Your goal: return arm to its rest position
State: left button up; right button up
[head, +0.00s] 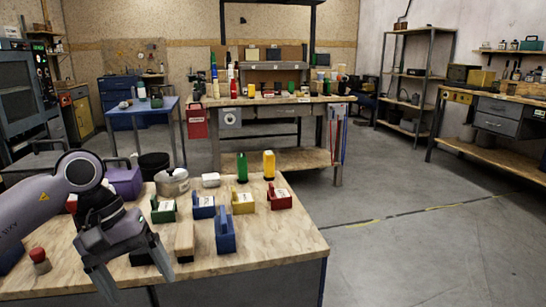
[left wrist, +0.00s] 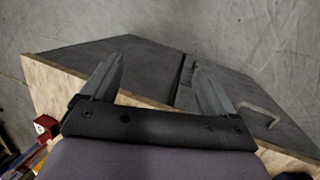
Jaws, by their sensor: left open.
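My left gripper (head: 136,270) is open and empty in the head view. It hangs over the front left part of the wooden table (head: 275,240), with its fingers pointing down. My left arm comes in from the left edge, bent at the elbow. In the left wrist view the two fingers of my left gripper (left wrist: 155,82) are spread, with nothing between them. Beyond them are the table's edge and a dark cabinet front with a handle. My right gripper is not in view.
On the table near the gripper stand a blue block-like holder (head: 226,232), a tan block (head: 184,240) and a small red-capped bottle (head: 40,260). Green, blue, yellow and red boxes stand farther back, with a silver pot (head: 172,183). Open floor (head: 430,240) lies to the right.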

pick_arm(q)
jog(key=s+d+r+n+t+h, duration=0.1)
jog(key=s+d+n+t+h, duration=0.2)
jog(key=d+n+h, duration=0.75)
jog(key=s+d+n+t+h, duration=0.2)
jog(key=d+n+h, duration=0.6)
jog(key=n, duration=0.5)
jog(key=w+a+f+n+t+y, duration=0.1)
jog(key=a+f+n+t+y, duration=0.45)
jog(key=n, duration=0.85)
jog(key=w+a+f+n+t+y, duration=0.1)
jog(key=a+f+n+t+y, duration=0.2)
jog(key=f+n+t+y, duration=0.75)
jog(key=s+a+f+n+g+y, duration=0.3)
jog(key=s+a+f+n+g, duration=0.3)
jog(key=s+f+n+g, duration=0.9)
notch_tip(320, 180, up, 18)
jog(key=w+a+n+t+p, duration=0.1)
jog(key=t+p, duration=0.4)
jog(key=p, duration=1.4)
jog(key=shift+w+a+f+n+y+p, duration=0.15)
jog(key=shift+w+a+n+y+p, duration=0.15)
jog(key=shift+a+n, duration=0.6)
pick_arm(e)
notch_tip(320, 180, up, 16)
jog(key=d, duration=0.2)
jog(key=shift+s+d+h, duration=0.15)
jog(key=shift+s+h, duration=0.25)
